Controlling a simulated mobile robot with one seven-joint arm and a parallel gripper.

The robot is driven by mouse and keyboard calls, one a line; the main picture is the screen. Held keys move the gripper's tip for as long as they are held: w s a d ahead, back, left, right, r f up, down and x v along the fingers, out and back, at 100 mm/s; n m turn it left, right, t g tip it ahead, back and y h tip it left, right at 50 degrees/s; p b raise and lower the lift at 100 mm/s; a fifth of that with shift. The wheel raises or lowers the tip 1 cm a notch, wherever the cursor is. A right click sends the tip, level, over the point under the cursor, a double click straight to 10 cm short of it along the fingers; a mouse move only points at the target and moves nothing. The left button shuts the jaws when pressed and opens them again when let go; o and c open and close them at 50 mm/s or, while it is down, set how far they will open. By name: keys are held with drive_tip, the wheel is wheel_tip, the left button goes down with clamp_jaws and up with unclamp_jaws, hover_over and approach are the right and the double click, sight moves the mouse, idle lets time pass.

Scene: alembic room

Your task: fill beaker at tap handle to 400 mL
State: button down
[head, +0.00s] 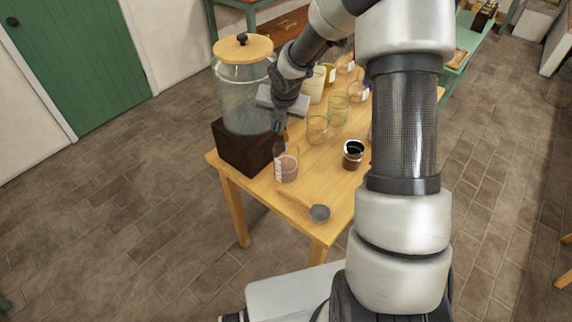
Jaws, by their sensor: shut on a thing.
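A large glass dispenser (243,98) with a wooden lid stands on a dark block (243,150) at the table's left corner. A clear beaker (287,168) with white marks stands in front of the block and looks pinkish inside. Its fill level is too small to read. My gripper (281,128) points down between the dispenser and the beaker. It is shut on the small brass-coloured tap handle (283,138) just above the beaker. My fingers hide most of the tap, and I cannot see whether liquid is running.
A dark-filled jar (353,154) stands right of the beaker. A ladle (319,213) lies near the table's front edge. Several glass vessels (317,128) crowd behind. My arm hides the table's right side. Bare tabletop (315,180) lies between beaker and ladle.

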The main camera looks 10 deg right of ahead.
drive_tip(key=shift+w+f+b, duration=0.1)
drive_tip(key=shift+b, duration=0.5)
drive_tip(key=shift+a+m+h+b, duration=0.25)
drive_tip(key=shift+m+h+b, duration=0.35)
drive_tip(key=shift+m+b, duration=0.8)
idle(6.0)
